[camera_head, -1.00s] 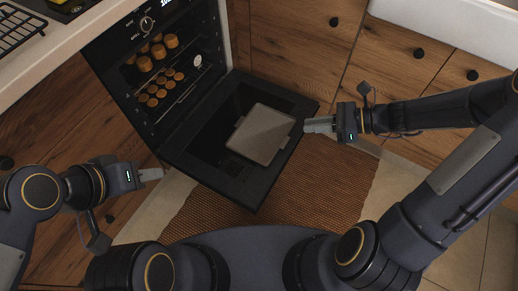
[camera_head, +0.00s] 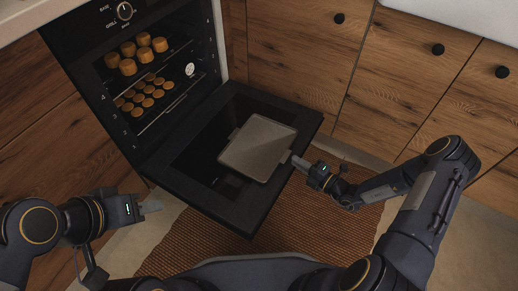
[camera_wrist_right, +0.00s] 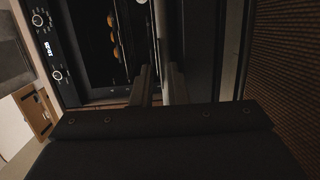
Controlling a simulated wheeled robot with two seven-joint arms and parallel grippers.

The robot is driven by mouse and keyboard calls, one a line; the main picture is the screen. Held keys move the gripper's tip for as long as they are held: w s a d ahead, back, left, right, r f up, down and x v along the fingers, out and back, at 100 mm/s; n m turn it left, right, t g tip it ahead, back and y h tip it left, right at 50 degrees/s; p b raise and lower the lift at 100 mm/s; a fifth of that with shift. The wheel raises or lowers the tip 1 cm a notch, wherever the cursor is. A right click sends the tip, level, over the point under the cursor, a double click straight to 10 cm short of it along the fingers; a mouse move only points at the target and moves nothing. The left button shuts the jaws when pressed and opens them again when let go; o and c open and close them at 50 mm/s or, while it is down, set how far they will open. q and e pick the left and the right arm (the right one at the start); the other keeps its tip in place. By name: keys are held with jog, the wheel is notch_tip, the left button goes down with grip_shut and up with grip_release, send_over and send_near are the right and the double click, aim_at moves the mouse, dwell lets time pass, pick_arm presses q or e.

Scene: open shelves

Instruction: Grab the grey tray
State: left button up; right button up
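The grey tray (camera_head: 258,146) is flat and roughly square, with small tabs on its sides. It lies on the lowered black oven door (camera_head: 215,192). My right gripper (camera_head: 296,161) is at the tray's right tab in the head view; whether it touches cannot be told. In the right wrist view, its fingers (camera_wrist_right: 161,87) stand apart with a gap, and a thin grey edge, perhaps the tray, shows beyond them. My left gripper (camera_head: 150,207) is left of the oven door, apart from the tray; its finger gap is not clear.
The open oven (camera_head: 150,75) holds several brown baked pieces (camera_head: 143,48) on two racks. Wooden drawers (camera_head: 395,75) with black knobs stand behind. A brown woven mat (camera_head: 310,220) covers the floor in front of the door.

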jog(key=x, duration=0.2)
jog(key=shift+w+a, duration=0.25)
jog(key=shift+a, duration=0.1)
grip_shut()
